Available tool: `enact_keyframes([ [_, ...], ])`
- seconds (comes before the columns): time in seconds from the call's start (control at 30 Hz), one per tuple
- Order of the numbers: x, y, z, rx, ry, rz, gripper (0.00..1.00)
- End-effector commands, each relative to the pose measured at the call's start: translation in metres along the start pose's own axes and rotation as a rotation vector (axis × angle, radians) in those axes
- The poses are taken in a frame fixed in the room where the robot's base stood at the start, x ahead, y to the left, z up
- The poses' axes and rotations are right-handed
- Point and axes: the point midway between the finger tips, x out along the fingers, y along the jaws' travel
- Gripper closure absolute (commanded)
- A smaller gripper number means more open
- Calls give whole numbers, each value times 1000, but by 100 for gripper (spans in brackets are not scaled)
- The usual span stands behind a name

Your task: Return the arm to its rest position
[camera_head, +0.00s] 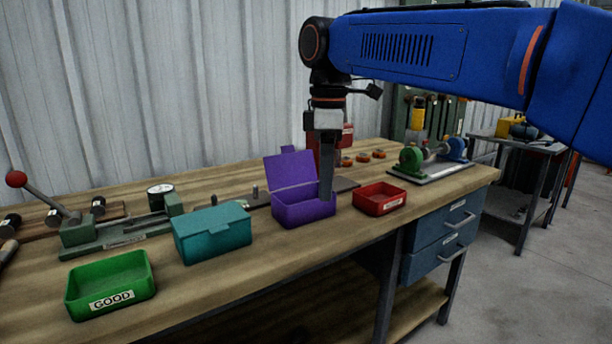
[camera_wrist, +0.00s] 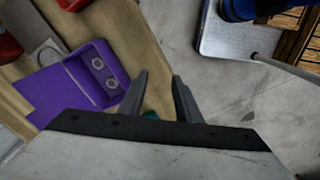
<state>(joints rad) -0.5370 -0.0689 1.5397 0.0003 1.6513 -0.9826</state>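My arm reaches in from the upper right of the head view, and my gripper (camera_head: 326,196) points down beside the purple box (camera_head: 304,211). In the wrist view its two fingers (camera_wrist: 160,82) stand apart with nothing between them. The purple box has its lid up; the wrist view shows it (camera_wrist: 62,92) left of the fingers, with two round grey parts (camera_wrist: 104,73) inside. The fingertips overlap the box's right side in the head view; whether they touch it I cannot tell.
A teal closed box (camera_head: 212,234), a green tray marked GOOD (camera_head: 110,283) and a red tray (camera_head: 379,198) stand along the wooden bench's (camera_head: 262,262) front. A lever press (camera_head: 115,232) is at left, a green-and-blue fixture (camera_head: 432,160) at right. Open floor (camera_head: 520,285) lies right.

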Motion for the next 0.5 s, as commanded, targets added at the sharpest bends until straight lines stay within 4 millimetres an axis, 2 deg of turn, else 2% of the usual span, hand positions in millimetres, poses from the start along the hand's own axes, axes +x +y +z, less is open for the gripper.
enact_keyframes([
  [0.27,13,-10,36,141,20,31,69],
  [0.5,36,-30,84,348,52,75,69],
])
